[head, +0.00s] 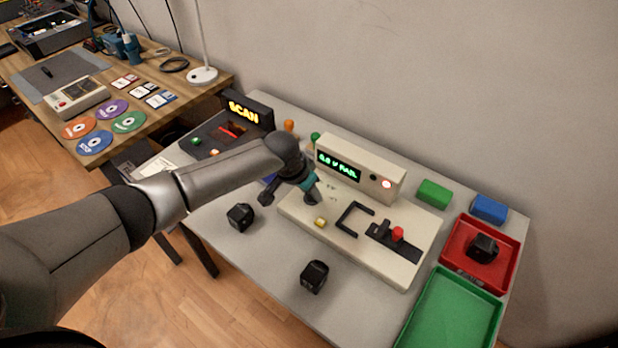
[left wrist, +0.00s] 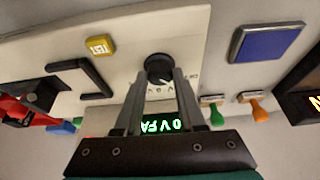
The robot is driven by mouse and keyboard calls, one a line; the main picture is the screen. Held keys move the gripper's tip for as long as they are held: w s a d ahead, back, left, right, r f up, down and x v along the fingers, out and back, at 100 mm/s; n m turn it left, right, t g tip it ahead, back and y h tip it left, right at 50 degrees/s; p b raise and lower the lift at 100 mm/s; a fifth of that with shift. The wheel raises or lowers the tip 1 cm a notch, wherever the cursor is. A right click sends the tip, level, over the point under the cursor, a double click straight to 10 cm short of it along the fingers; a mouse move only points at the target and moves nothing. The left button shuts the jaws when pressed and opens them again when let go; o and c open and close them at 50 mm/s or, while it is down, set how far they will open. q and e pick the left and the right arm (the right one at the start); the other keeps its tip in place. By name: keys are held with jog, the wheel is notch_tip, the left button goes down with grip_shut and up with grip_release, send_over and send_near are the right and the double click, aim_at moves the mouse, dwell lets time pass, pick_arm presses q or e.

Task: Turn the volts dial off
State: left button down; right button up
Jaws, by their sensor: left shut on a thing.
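The volts dial (left wrist: 158,66) is a round black knob on the cream tester. In the left wrist view it sits between the fingertips of my left gripper (left wrist: 160,80), which is shut on it. In the head view my left gripper (head: 312,194) reaches down onto the left part of the tester base (head: 405,270) and hides the dial. The tester's display (head: 338,166) shows green text, seemingly 0.0 V and FAIL, and a red light (head: 387,184) glows beside it. The dial's pointer position is not clear. My right gripper is not in view.
A yellow TEST button (head: 320,222), a black bracket (head: 355,219) and a red-knobbed lever (head: 397,233) are close by on the tester. Black blocks (head: 240,216) (head: 314,276) lie in front. A red tray (head: 462,226) and green tray (head: 455,315) stand right, the SCAN box (head: 250,111) behind left.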

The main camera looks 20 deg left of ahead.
pick_arm(q)
jog(key=n+p, duration=0.1)
jog(key=p, duration=0.1)
jog(key=n+y+p, duration=0.1)
jog(key=n, duration=0.1)
jog(key=shift+s+d+r+p, duration=0.1)
jog(key=shift+d+r+p, duration=0.1)
jog(key=shift+p, duration=0.15)
jog(key=shift+f+n+y+p, duration=0.2)
jog(key=shift+n+y+p, duration=0.3)
jog(key=shift+n+p, duration=0.45)
jog(key=shift+n, duration=0.25)
jog(key=c, duration=0.5)
grip_release()
jog(key=p+v, duration=0.5)
jog(key=v, duration=1)
jog(key=shift+s, duration=0.3)
